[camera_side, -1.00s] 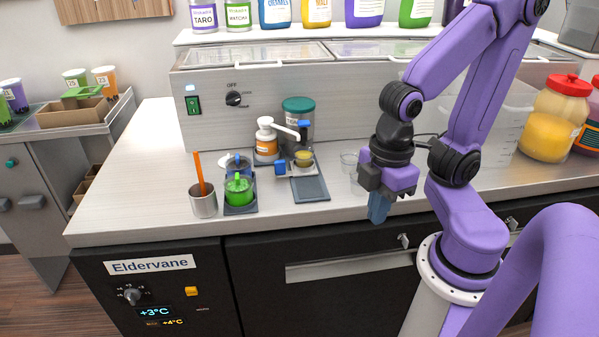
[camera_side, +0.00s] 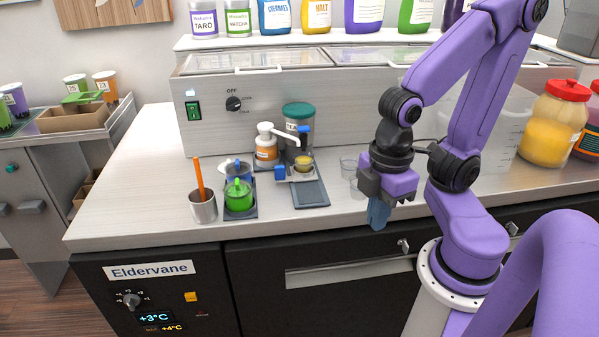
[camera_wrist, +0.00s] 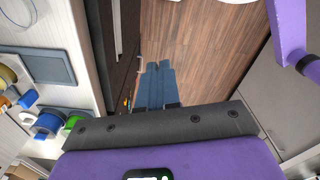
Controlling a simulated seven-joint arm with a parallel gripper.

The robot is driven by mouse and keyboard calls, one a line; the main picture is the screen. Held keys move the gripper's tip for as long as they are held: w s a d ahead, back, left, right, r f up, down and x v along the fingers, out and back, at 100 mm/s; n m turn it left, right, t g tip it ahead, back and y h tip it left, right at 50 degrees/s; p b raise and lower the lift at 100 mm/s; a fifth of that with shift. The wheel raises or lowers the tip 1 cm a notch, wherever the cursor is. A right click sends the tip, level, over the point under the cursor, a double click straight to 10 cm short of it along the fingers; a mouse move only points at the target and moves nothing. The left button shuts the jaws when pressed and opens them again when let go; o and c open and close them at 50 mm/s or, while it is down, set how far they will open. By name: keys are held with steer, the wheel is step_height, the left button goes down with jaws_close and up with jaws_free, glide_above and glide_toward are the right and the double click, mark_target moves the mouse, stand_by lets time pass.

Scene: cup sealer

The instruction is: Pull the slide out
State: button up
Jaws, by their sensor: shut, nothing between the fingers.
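The cup sealer (camera_side: 301,175) stands on the counter left of my gripper, with a blue-tipped upright part at its back. A small cup with yellow contents (camera_side: 303,163) sits in its light holder, which seems to be the slide. A blue knob (camera_side: 280,172) is at the holder's left side. A flat dark grey plate (camera_side: 310,193) lies in front, and shows in the wrist view too (camera_wrist: 46,67). My gripper (camera_side: 378,216) is shut and empty, pointing down by the counter's front edge, apart from the sealer. Its blue fingers (camera_wrist: 155,84) are together in the wrist view.
Clear cups (camera_side: 349,166) stand between sealer and gripper. The counter's left end is clear.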

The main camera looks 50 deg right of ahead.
steer(key=o, duration=0.5)
steer(key=shift+w+a, duration=0.1)
steer(key=shift+o, duration=0.3)
steer(key=w+a+r+h, duration=0.1)
steer(key=w+a+r, duration=0.2)
steer(key=w, duration=0.5)
steer(key=shift+r+m, duration=0.15)
steer(key=shift+m, duration=0.15)
steer(key=w+r+m+g+h, duration=0.1)
steer(key=w+r, duration=0.2)
steer(key=w, duration=0.9)
step_height(320, 180, up, 3)
steer(key=m+g+h, duration=0.2)
glide_above(279, 167)
steer(key=w+a, duration=0.4)
steer(key=w, duration=0.1)
steer(key=x, duration=1.1)
steer(key=a+x, duration=0.1)
steer(key=x, duration=0.5)
steer(key=shift+s+d+f, duration=0.1)
steer(key=shift+s+f, duration=0.05)
steer(key=shift+s, duration=0.3)
steer(key=shift+c, duration=0.3)
jaws_close()
